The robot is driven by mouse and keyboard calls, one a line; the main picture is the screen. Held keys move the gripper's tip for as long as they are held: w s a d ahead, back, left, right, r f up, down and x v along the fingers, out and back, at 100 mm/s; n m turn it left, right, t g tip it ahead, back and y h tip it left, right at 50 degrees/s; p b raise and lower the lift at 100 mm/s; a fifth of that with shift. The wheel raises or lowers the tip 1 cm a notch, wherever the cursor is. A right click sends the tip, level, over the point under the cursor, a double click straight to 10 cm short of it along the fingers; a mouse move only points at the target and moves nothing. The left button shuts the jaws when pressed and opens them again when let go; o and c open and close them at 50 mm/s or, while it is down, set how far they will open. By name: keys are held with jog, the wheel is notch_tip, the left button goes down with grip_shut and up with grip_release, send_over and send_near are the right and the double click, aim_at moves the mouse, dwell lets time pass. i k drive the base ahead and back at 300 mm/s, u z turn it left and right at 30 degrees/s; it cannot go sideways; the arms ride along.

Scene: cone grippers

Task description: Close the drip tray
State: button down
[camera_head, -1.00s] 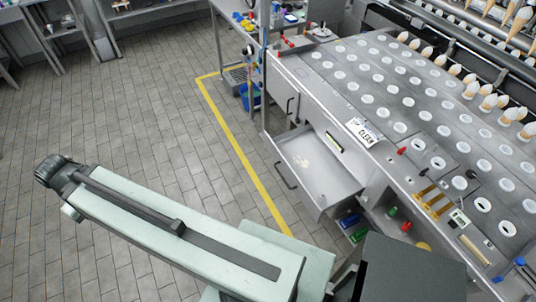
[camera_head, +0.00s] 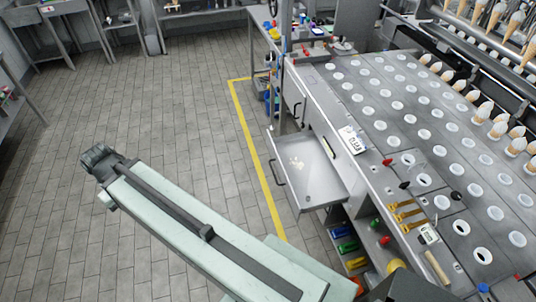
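The drip tray (camera_head: 318,182) is a shallow grey metal drawer, pulled out from the left side of the machine's long counter. It is open, with a pale smear on its inner floor and a dark bar handle (camera_head: 277,173) on its left front. My arm, a pale green link with a dark joint at its upper left end, crosses the lower left of the view. It is apart from the tray in the picture. My gripper is not visible in this view.
The counter (camera_head: 370,150) has rows of round white holes and a "CLEAN" sign (camera_head: 350,139). Below the tray, an open shelf holds coloured items, including a green one (camera_head: 347,246). A yellow line (camera_head: 259,165) marks the floor left of the tray. The tiled floor (camera_head: 150,110) beyond is clear.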

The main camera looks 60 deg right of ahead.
aim_at(310, 181)
jog(key=u, duration=0.2)
jog(key=i, duration=1)
